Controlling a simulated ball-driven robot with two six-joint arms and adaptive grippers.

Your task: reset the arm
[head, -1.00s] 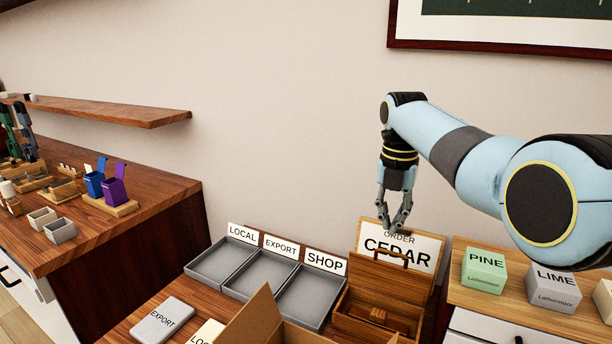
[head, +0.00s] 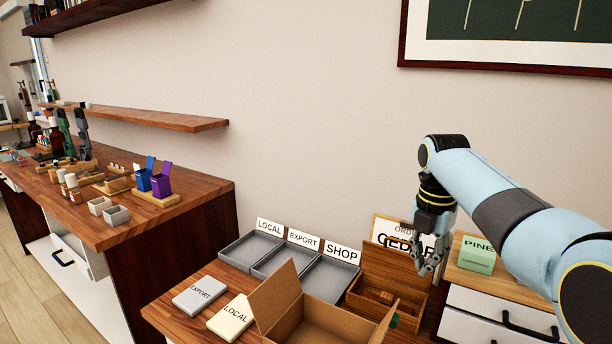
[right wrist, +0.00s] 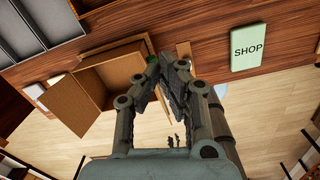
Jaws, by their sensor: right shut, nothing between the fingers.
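My right arm comes in from the right in the head view. Its gripper (head: 428,268) points down in front of the CEDAR order sign (head: 388,232) and the wooden box with an open lid (head: 395,268). In the right wrist view the fingers of this gripper (right wrist: 165,62) come together at the tips with nothing between them. My left gripper is not in view.
An open cardboard box (head: 318,325) stands at the table's front, also in the right wrist view (right wrist: 110,75). Grey trays (head: 250,250) labelled LOCAL, EXPORT and SHOP lie behind it. EXPORT (head: 200,295) and LOCAL (head: 232,317) cards lie left. A green PINE block (head: 477,256) stands right.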

